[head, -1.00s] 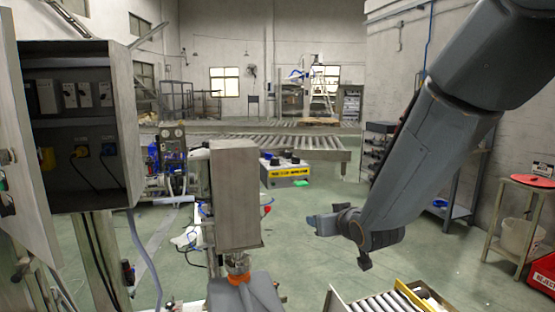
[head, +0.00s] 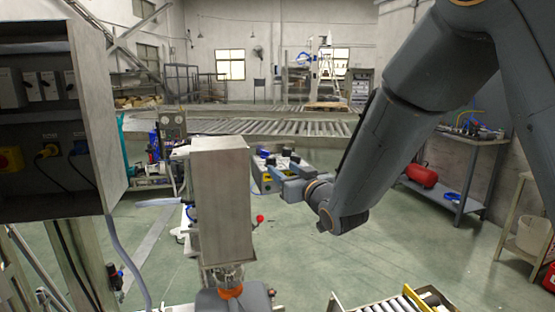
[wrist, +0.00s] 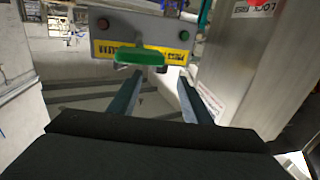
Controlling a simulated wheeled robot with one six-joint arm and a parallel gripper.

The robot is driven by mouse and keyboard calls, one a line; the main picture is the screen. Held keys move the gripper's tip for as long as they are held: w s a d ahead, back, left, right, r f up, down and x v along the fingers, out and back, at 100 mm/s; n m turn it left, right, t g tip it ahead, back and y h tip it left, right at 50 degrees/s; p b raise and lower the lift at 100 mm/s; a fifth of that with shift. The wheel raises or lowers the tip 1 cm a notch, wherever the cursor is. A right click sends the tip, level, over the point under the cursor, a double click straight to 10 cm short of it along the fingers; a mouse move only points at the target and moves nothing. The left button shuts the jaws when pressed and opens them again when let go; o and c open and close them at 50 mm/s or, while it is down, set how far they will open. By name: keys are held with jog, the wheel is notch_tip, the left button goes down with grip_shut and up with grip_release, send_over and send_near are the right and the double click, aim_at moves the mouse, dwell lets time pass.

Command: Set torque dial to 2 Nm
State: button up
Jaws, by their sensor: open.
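I cannot make out a torque dial or its 2 Nm mark in either view. My gripper (head: 286,178) is open and empty, left of the arm's end in the head view. Its two fingers also show apart in the wrist view (wrist: 160,82). Beyond them is a control box (wrist: 145,28) with a yellow label, a red and a green button and a green flat piece in front. In the head view this box (head: 261,180) with dark knobs on top is partly hidden by my gripper. No contact with it shows.
A tall grey metal box (head: 221,200) stands just left of my gripper; a metal side is close on the right in the wrist view. An open electrical cabinet (head: 105,140) is at the left. A roller conveyor (head: 270,127) runs behind.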

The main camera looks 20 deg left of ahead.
aim_at(274, 162)
jog(key=p+x, duration=0.2)
jog(key=x, duration=0.5)
jog(key=shift+w+a, duration=0.2)
jog(key=shift+a, duration=0.05)
jog(key=c, duration=1)
